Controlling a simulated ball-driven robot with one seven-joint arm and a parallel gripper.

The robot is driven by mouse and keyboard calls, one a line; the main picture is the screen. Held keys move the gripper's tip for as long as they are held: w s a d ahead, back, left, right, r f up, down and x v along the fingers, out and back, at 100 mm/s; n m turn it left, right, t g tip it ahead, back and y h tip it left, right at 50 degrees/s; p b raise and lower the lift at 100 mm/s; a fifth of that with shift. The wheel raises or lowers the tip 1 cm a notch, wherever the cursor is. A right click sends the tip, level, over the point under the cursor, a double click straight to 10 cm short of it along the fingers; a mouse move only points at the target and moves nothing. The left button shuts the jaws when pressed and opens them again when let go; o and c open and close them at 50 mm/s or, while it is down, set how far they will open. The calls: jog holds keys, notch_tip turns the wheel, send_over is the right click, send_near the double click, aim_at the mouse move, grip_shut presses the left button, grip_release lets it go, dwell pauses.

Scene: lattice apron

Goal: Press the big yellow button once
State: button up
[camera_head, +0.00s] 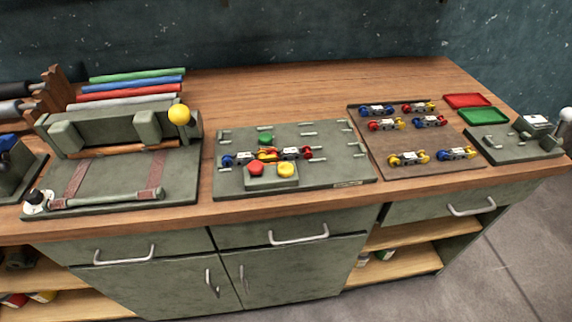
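A round yellow button (286,170) sits on the right of a raised grey-green box (270,182) near the front of the middle board (335,165). A red button (256,169) is beside it on the left. Behind the box are a green button (265,139) and a row of small blue, yellow and red parts with white pieces. A yellow ball knob (179,114) stands at the upper right of the left fixture. My gripper does not show in the head view, so I cannot see where it is relative to the yellow button.
The left fixture (120,180) carries rollers and bars. A brown mat (445,171) to the right holds several small coloured parts. Red (467,101) and green (484,116) trays and another fixture (510,145) stand at far right. The wooden bench (300,90) is bare behind the middle board.

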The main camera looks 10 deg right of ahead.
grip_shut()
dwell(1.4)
